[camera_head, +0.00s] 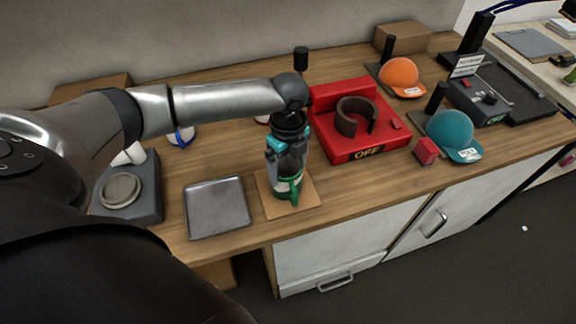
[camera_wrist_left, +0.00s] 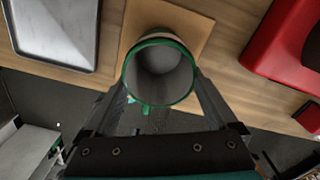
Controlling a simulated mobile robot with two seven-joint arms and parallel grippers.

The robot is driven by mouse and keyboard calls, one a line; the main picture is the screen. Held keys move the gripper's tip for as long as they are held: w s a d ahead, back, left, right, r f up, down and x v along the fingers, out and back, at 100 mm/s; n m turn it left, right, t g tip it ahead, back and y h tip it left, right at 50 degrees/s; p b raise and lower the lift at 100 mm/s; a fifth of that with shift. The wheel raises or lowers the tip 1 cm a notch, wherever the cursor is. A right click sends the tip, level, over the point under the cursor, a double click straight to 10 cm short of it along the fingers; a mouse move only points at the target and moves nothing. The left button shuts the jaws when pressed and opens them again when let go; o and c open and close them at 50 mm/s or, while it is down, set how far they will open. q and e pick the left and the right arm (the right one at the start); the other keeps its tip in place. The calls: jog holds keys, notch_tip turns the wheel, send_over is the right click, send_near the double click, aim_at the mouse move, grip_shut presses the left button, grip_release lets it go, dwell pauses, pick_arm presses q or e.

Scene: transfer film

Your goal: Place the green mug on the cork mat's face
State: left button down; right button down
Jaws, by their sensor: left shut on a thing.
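The green mug (camera_head: 286,189) is upright at the cork mat (camera_head: 305,196) in the head view. My left gripper (camera_head: 286,172) points down and is shut on the mug. In the left wrist view the mug (camera_wrist_left: 159,78) shows its green rim and empty grey inside, between the fingers of my left gripper (camera_wrist_left: 160,100). The cork mat (camera_wrist_left: 200,28) lies behind and below the mug there. I cannot tell whether the mug's base touches the mat. My right gripper is not in view.
A grey metal tray (camera_head: 217,208) lies just left of the mat. A red press base (camera_head: 365,143) marked OFF stands to the right. A red block (camera_head: 426,151) and teal cap (camera_head: 450,131) are farther right. The counter's front edge is close to the mat.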

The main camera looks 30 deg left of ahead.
pick_arm(q)
grip_release()
jog(key=shift+f, duration=0.1)
notch_tip(320, 180, up, 12)
jog(key=shift+r+p, duration=0.2)
jog(key=shift+p, duration=0.25)
dwell(0.4)
